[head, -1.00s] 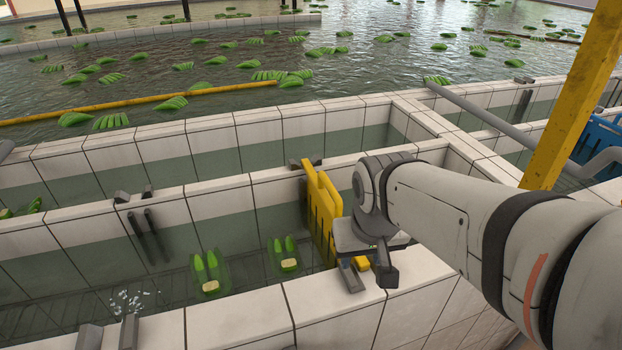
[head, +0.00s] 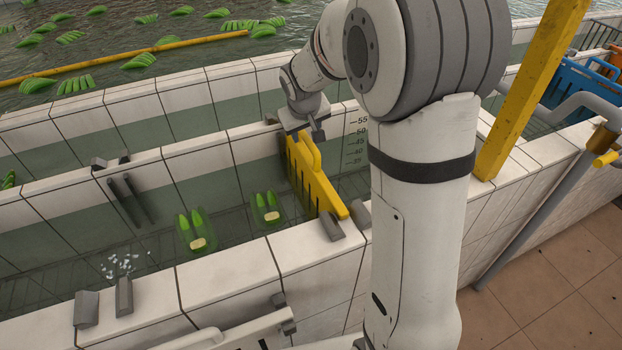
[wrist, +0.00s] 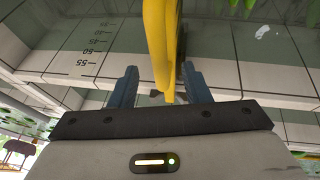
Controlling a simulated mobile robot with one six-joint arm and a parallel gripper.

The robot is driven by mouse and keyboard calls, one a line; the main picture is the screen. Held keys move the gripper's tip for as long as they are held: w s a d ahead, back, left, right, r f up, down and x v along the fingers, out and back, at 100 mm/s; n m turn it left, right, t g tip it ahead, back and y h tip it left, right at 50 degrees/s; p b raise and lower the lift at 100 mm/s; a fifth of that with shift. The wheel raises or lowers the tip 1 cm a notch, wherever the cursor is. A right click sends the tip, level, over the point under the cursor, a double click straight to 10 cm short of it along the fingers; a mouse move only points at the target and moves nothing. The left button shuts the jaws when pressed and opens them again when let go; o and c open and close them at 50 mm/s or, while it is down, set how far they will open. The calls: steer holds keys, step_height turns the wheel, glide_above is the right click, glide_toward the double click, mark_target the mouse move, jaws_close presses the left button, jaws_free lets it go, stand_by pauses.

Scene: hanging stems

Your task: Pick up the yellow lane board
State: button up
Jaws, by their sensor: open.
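The yellow lane board (head: 315,182) stands on edge across the tiled channel, between the near wall and the middle wall, with slots through it and a raised handle loop on its top edge. My gripper (head: 305,124) is at the board's far end, by the middle wall. In the wrist view, the yellow board (wrist: 160,35) lies between the two blue-grey fingers of my gripper (wrist: 160,72). The fingers are spread, one on each side, with visible gaps. The board's far end is partly hidden behind my gripper in the head view.
Two green banana pieces (head: 266,208) float left of the board. Grey slot brackets (head: 125,296) sit on the near wall. A yellow post (head: 530,95) rises right of my arm. Blue (head: 578,88) and orange boards stand farther right. A depth scale (wrist: 92,45) marks the tiled wall.

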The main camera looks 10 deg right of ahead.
mark_target(306, 136)
steer(key=x, duration=0.4)
steer(key=shift+w+d+f+p, duration=0.1)
steer(key=shift+w+f+p, duration=0.1)
steer(key=shift+p, duration=0.2)
steer(key=shift+f, duration=0.1)
steer(key=shift+f+b, duration=0.25)
steer(key=shift+b, duration=0.15)
jaws_close()
stand_by(0.6)
